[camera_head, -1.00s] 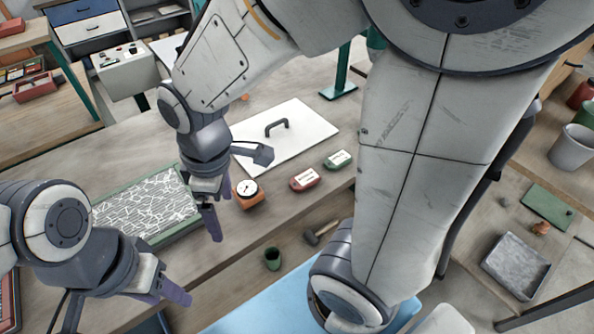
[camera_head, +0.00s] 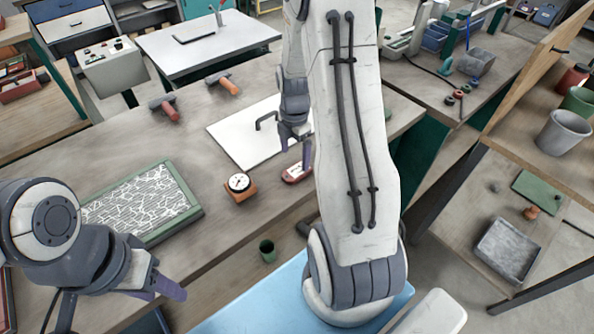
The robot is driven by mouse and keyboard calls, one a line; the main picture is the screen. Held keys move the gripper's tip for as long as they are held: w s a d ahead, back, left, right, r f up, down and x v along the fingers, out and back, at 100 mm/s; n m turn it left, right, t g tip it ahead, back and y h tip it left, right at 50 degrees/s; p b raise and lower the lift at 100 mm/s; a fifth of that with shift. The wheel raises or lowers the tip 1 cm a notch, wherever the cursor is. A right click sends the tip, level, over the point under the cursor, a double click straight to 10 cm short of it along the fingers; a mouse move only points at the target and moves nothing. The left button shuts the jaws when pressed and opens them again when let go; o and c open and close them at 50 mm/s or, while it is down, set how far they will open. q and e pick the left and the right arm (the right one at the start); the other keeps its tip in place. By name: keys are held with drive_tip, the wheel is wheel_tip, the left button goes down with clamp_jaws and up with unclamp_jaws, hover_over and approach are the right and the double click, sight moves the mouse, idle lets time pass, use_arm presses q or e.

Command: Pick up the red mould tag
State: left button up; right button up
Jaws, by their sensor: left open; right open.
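The red mould tag (camera_head: 293,176), with a pale label, lies on the workbench near its front edge, just right of the orange-based dial gauge (camera_head: 240,187). My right gripper (camera_head: 301,148) points down above and behind the tag in the picture, partly in front of the white lidded board. It is open, and nothing shows between its fingers. My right arm's large link hides the bench right of the tag, where the green tag lay. My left gripper (camera_head: 165,288) is open and empty at the lower left, in front of the bench.
A white board with a dark handle (camera_head: 235,138) lies behind the tag. A green-framed tray with a cracked white pattern (camera_head: 140,205) lies to the left.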

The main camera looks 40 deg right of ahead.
sight(297, 171)
drive_tip(key=shift+s+d+f+p, duration=0.1)
drive_tip(key=shift+f+p, duration=0.15)
drive_tip(key=shift+f, duration=0.75)
drive_tip(key=shift+w+d+f+p, duration=0.1)
drive_tip(key=shift+f+p, duration=0.2)
drive_tip(key=shift+f, duration=0.7)
drive_tip(key=shift+s+d+f+p, duration=0.1)
drive_tip(key=shift+f+p, duration=0.15)
drive_tip(key=shift+f, duration=0.75)
drive_tip(key=c, duration=1.4)
drive_tip(key=shift+r, duration=0.1)
drive_tip(key=shift+c, duration=0.2)
